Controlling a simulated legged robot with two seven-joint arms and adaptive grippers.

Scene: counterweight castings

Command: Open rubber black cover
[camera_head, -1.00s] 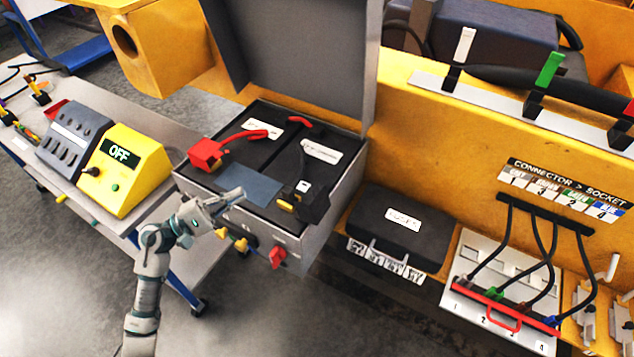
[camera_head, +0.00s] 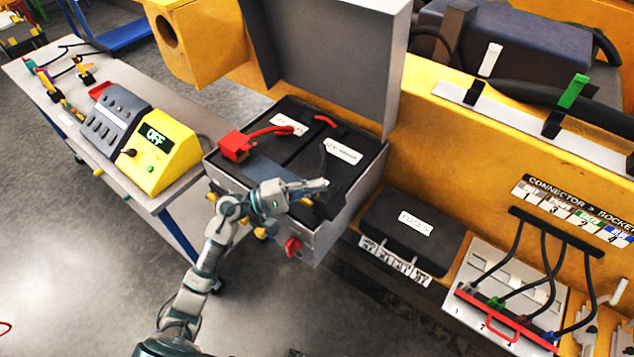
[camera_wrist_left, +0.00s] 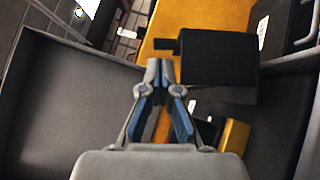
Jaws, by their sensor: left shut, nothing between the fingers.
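The black rubber cover (camera_wrist_left: 220,62) is a dark block in the left wrist view, just ahead and right of my left gripper's fingertips (camera_wrist_left: 160,66). A small gap seems to lie between them; I cannot tell whether they touch. In the head view the left gripper (camera_head: 323,185) is over the front right part of the open grey box (camera_head: 330,240). Its fingers are together and empty. There the gripper partly hides the black cover (camera_head: 328,207). A red cover (camera_head: 236,146) with a red strap sits at the box's left side. My right gripper is not in view.
The raised grey lid (camera_head: 335,65) stands behind the box. A red knob (camera_head: 293,247) sticks out of its front. A dark fuse case (camera_head: 412,240) and a connector panel (camera_head: 480,320) are at right. A table with a yellow OFF unit (camera_head: 160,152) is at left.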

